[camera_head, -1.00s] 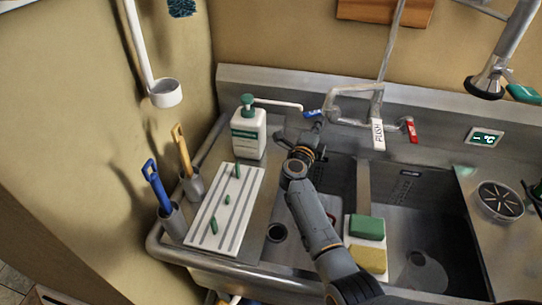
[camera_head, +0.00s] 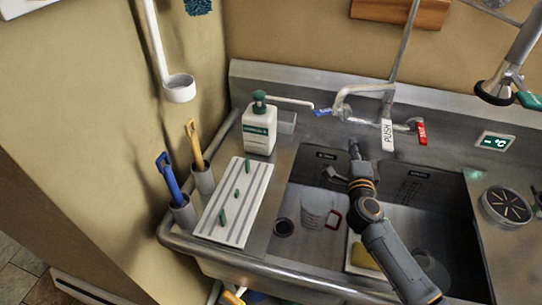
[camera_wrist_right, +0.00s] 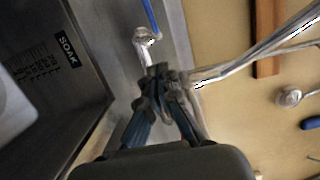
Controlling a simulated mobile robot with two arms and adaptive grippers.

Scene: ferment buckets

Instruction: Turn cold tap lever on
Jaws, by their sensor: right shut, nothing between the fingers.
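The cold tap's blue lever (camera_head: 322,112) is at the left end of the metal tap (camera_head: 350,97), pointing left. In the right wrist view, the blue lever (camera_wrist_right: 151,14) is at the top, on its metal valve. My right gripper (camera_head: 354,148) is in front of the tap, below and to the right of the blue lever. The gripper's closed fingers (camera_wrist_right: 160,75) are apart from the blue lever and look close to the tap's pipe; contact cannot be told. My left gripper is out of view.
The red lever (camera_head: 422,133) and the white PUSH tag (camera_head: 387,134) are right of my gripper. The sink basin (camera_head: 300,190) lies below my arm.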

